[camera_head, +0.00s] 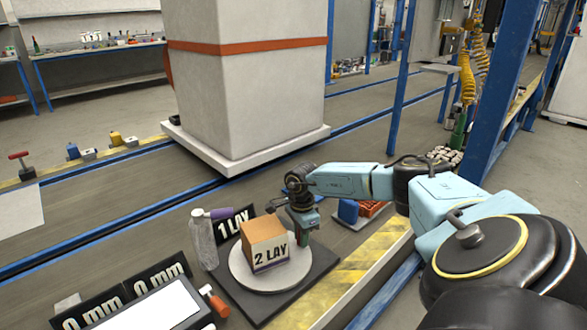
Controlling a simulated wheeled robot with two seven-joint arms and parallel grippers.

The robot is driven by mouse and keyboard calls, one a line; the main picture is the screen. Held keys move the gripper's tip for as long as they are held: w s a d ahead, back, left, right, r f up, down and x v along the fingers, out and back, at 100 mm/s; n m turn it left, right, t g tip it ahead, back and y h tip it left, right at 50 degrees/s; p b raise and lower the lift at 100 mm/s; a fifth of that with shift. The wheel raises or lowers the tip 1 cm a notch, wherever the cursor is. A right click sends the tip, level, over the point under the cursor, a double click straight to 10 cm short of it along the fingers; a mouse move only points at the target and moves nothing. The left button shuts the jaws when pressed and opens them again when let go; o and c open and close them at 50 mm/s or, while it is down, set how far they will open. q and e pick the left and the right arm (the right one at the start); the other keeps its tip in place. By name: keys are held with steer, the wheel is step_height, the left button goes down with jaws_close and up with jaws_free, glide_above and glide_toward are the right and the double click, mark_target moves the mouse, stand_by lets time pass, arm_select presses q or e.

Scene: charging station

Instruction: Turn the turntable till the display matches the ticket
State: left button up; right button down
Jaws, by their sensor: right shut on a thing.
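A round grey turntable (240,273) sits on a dark square base (322,262). A brown-topped box (270,233) stands on it, its white front label reading "2 LAY". A black sign (237,222) reading "1 LAY" stands behind the box. Two black signs reading "0 mm" stand at the lower left, one nearer (93,309) and one farther (160,279). A white panel in a dark frame (160,312) is cut off at the bottom edge; I see no writing on it. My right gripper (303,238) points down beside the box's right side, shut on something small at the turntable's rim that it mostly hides. My left gripper is out of view.
A blue item (348,211) and an orange crate (371,208) lie behind my right arm. A tall white wrapped load (245,80) stands beyond. Yellow-black striping (350,278) marks the near edge.

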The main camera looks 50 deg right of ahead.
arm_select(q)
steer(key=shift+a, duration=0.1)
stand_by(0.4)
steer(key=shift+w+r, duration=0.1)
arm_select(e)
steer(key=c, duration=1.2)
jaws_free()
step_height(320, 180, up, 5)
steer(key=shift+f+p, duration=0.1)
steer(key=shift+p, duration=0.95)
step_height(320, 180, up, 7)
steer(key=shift+p, duration=1.25)
steer(key=shift+r, duration=0.8)
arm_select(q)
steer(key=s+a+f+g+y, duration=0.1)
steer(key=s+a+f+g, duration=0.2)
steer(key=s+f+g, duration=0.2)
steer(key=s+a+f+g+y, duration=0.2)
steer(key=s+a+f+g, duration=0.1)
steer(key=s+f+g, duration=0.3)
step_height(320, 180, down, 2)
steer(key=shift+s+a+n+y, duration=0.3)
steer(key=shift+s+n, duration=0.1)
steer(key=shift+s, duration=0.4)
